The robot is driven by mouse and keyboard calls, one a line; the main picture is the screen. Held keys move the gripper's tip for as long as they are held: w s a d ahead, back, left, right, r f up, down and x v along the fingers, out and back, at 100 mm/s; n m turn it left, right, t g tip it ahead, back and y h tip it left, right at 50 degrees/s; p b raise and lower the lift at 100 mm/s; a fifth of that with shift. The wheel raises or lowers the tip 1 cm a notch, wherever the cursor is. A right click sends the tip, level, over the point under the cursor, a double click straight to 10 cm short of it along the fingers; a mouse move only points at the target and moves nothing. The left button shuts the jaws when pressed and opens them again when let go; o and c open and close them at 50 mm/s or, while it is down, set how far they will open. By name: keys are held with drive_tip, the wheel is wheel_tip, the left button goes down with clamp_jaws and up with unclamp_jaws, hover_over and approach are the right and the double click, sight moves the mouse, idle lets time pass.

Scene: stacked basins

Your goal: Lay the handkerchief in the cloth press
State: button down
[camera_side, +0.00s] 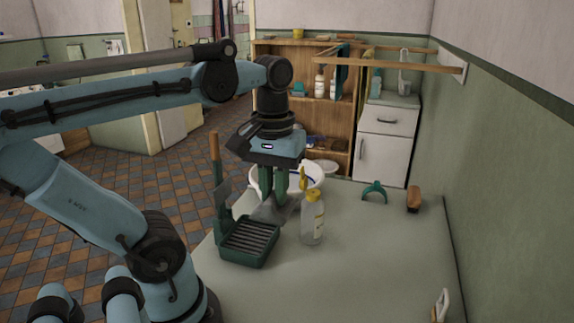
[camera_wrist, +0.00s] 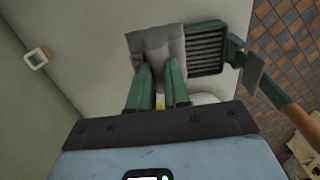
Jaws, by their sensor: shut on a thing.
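The handkerchief (camera_side: 267,213) is a grey cloth hanging below my gripper (camera_side: 281,192). In the wrist view the cloth (camera_wrist: 157,45) lies across and beyond the two green fingertips (camera_wrist: 162,75), which are shut on it. The cloth press (camera_side: 249,243) is a green tray with dark ribs and a raised plate on a lever with a wooden handle (camera_side: 214,147). The press stands open. In the wrist view it (camera_wrist: 207,48) is right beside the cloth, whose edge meets or overlaps its near edge. I cannot tell whether they touch.
A clear bottle with a yellow cap (camera_side: 313,220) stands just right of the gripper. A white basin (camera_side: 318,185) is behind it. A green horseshoe-shaped item (camera_side: 374,191) and a brown brush (camera_side: 413,198) lie at the back right. The table's right half is mostly clear.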

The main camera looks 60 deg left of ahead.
wheel_tip(320, 180, down, 4)
drive_tip(key=shift+w+a+f, duration=0.1)
drive_tip(key=shift+a+f, duration=0.15)
drive_tip(key=shift+f, duration=0.05)
hover_over(250, 238)
wheel_tip(250, 238, down, 7)
drive_tip(key=shift+r, duration=0.1)
drive_tip(key=shift+f, duration=2.05)
drive_tip(key=c, duration=1.1)
unclamp_jaws()
drive_tip(key=shift+f, duration=0.15)
